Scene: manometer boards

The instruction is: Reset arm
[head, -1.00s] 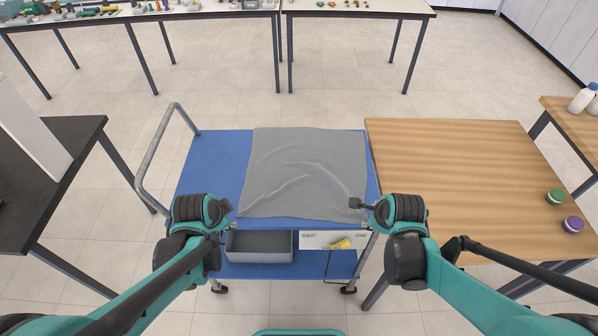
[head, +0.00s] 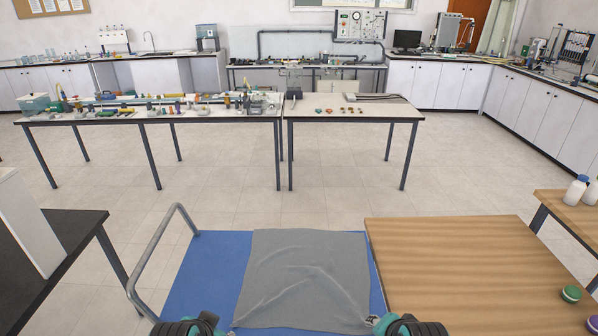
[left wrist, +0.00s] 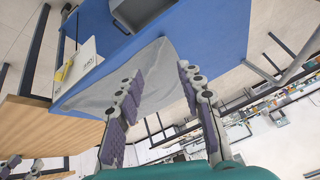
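My left gripper (left wrist: 157,76) is open and empty in the left wrist view, its two padded fingers apart with a grey cloth (left wrist: 150,85) seen beyond them. In the head view the grey cloth (head: 305,275) lies wrinkled over the blue cart top (head: 205,270). Only dark and teal parts of my left arm show at the bottom edge, by the cloth's near left corner. My right gripper (head: 373,320) is at the cloth's near right corner, mostly cut off by the bottom edge. Whether its fingers are open or touch the cloth is unclear.
A black table (head: 65,235) stands left. The cart handle (head: 150,255) rises at its left. Long benches (head: 350,112) stand beyond open floor.

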